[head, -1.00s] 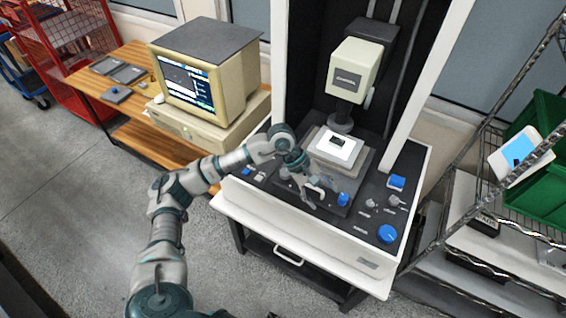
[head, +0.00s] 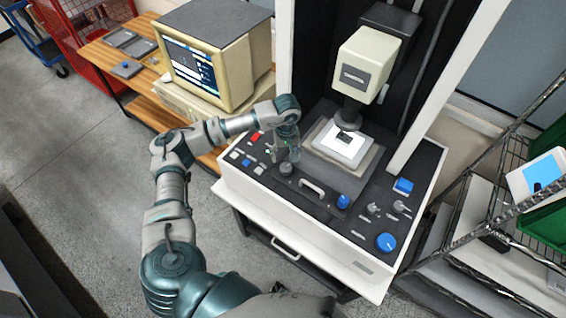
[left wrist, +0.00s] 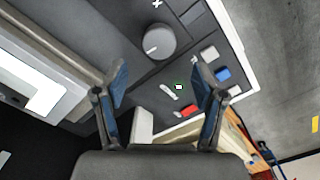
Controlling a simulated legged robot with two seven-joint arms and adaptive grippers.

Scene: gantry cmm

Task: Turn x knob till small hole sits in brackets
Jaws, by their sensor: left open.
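The x knob (left wrist: 147,41) is a round grey knob with a white X beside it on the dark panel in the left wrist view. It also shows in the head view (head: 286,169). My left gripper (left wrist: 163,80) is open and empty, its two fingers spread below the knob in that picture and apart from it. In the head view my left gripper (head: 285,152) hangs over the left part of the panel, just behind the knob. The monitor (head: 188,72) is lit at the left; its small hole and brackets are too small to tell.
A white plate (head: 343,145) sits on the stage under the cream measuring head (head: 361,64). A bar handle (head: 312,187), blue knobs (head: 386,242) and small toggles share the panel. A red button (left wrist: 188,111) is near my fingers. A wire rack (head: 480,200) stands right.

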